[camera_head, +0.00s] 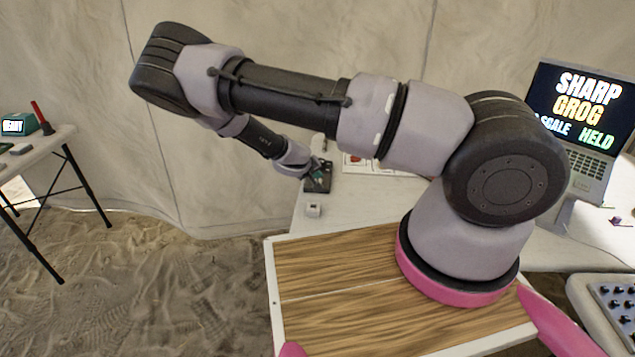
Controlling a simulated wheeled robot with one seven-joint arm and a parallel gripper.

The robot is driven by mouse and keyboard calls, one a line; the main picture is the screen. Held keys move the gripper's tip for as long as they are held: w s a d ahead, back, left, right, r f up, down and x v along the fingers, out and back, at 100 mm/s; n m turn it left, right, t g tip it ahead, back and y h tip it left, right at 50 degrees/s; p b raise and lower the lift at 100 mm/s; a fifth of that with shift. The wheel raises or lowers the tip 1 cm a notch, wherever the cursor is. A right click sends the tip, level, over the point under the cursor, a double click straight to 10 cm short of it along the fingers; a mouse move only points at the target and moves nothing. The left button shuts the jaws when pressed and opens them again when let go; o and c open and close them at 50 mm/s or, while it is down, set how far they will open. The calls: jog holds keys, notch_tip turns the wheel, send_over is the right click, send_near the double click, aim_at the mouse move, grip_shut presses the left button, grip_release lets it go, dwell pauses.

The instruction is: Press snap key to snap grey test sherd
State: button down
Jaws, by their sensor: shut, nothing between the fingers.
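My arm reaches left and then down to the back edge of the white table. My gripper (316,171) is small in the picture and shut with nothing seen in it. It is at a small dark device (318,186) with a greenish patch on top. Whether the fingertips touch it, and whether it carries the snap key, I cannot tell. A small pale block (313,211) stands on the table just in front of the device. I cannot make out a grey test sherd with certainty.
A laptop (578,105) at the right reads "SHARP GROG SCALE HELD". A printed sheet (372,165) lies behind my arm on the white table (345,205). A side table (45,146) at the left holds a green device (20,124). Sandy floor lies between the tables.

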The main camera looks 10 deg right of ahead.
jog(key=shift+r, duration=0.15)
jog(key=shift+r, duration=2.45)
jog(key=shift+r, duration=0.1)
